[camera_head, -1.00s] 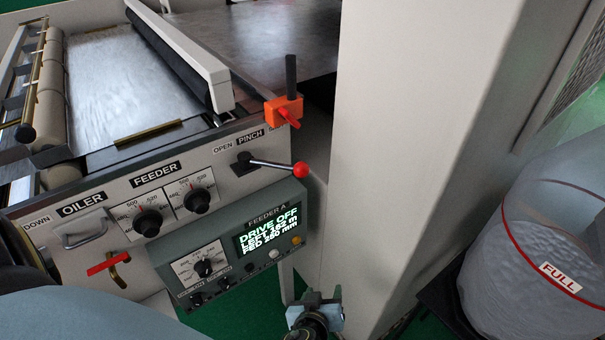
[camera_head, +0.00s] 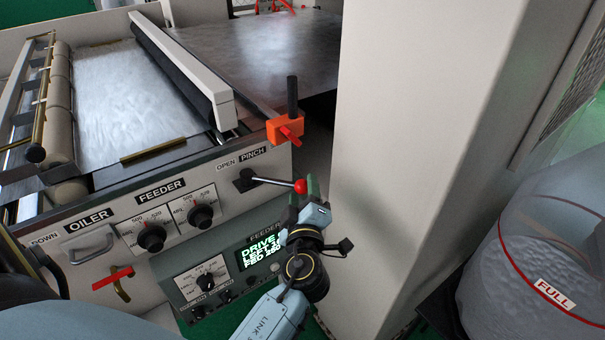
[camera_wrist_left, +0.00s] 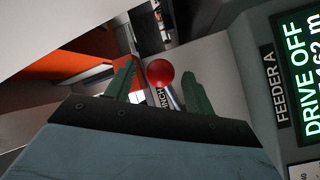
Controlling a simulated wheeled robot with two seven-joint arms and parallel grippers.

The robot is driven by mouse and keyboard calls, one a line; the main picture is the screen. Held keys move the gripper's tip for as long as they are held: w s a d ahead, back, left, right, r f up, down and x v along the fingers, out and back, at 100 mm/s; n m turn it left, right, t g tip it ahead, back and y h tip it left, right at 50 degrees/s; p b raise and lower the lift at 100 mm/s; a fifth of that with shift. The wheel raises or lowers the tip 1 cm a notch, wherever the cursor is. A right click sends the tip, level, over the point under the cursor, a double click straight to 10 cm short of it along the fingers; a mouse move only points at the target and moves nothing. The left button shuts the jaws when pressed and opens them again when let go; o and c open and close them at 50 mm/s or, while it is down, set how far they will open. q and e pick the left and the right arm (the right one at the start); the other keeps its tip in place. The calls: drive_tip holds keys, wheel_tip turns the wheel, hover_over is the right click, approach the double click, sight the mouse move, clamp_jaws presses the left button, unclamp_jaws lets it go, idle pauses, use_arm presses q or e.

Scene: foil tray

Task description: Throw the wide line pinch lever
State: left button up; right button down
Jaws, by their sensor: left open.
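The pinch lever (camera_head: 270,181) is a thin metal rod with a red ball knob (camera_head: 300,186) on the feeder panel. Its rod points right from a dark pivot, below the OPEN and PINCH labels. My left gripper (camera_head: 308,188) is open at the knob, its green fingers partly overlapping there in the head view. In the left wrist view the red knob (camera_wrist_left: 159,72) shows between the two spread green fingers, with gaps on both sides. I cannot tell whether a finger touches it. My right gripper is not in view.
An orange block with a dark handle (camera_head: 285,127) sits above the lever at the panel corner. A pale column (camera_head: 430,150) stands close to the right. Feeder dials (camera_head: 151,237) and a DRIVE OFF display (camera_head: 256,250) lie left of and below the gripper.

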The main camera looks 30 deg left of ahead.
use_arm(q)
drive_tip(key=shift+p+x, duration=0.45)
drive_tip(key=shift+x, duration=1.65)
drive_tip(key=shift+c, duration=0.3)
clamp_jaws()
